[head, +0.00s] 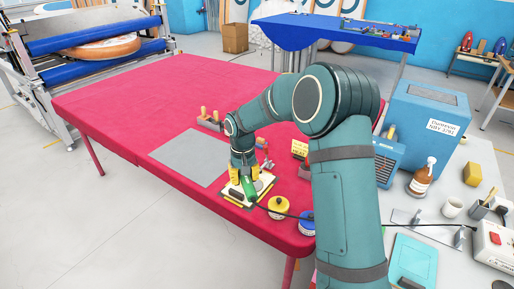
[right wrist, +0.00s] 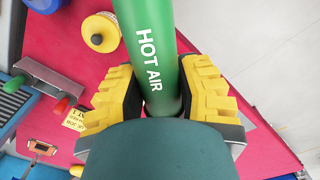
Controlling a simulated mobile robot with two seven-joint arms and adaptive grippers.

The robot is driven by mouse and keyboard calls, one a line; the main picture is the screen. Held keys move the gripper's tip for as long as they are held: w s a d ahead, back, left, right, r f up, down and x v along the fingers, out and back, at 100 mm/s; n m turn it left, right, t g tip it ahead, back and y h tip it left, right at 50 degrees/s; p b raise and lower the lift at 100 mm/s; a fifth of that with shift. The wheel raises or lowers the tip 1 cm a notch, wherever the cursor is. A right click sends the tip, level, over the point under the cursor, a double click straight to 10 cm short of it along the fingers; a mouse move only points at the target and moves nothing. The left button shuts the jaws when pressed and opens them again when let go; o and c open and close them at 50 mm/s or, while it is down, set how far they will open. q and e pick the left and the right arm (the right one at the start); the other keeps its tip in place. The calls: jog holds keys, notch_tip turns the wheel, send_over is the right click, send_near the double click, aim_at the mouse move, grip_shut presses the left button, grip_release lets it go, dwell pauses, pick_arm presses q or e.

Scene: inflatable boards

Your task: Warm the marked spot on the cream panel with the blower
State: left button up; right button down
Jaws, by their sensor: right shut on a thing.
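My right gripper (head: 243,176) is shut on a green blower (head: 249,187) over the red table. In the right wrist view the blower (right wrist: 151,50) lies between the yellow finger pads and reads "HOT AIR". The cream panel (head: 264,182) lies on the table directly under the gripper and blower, which cover part of it. A dark piece rests on or beside its left part. I cannot make out the marked spot or tell the gap between blower and panel. My left gripper is in neither view.
A yellow-topped reel (head: 279,204) and a blue reel (head: 307,222) stand near the table's front edge, close to a dark cable. A grey mat (head: 188,157) lies left of the panel. A wooden-handled holder (head: 209,122) stands behind. A cluttered grey bench (head: 465,207) is on the right.

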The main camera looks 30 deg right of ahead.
jog(key=w+d+r+m+p, duration=0.1)
jog(key=w+d+r, duration=0.1)
jog(key=d+r, duration=0.3)
notch_tip(320, 180, down, 14)
jog(key=d+b, duration=0.1)
jog(key=b, duration=0.7)
jog(key=shift+w+d+b, duration=0.15)
jog(key=shift+b, duration=0.25)
dwell(5.7)
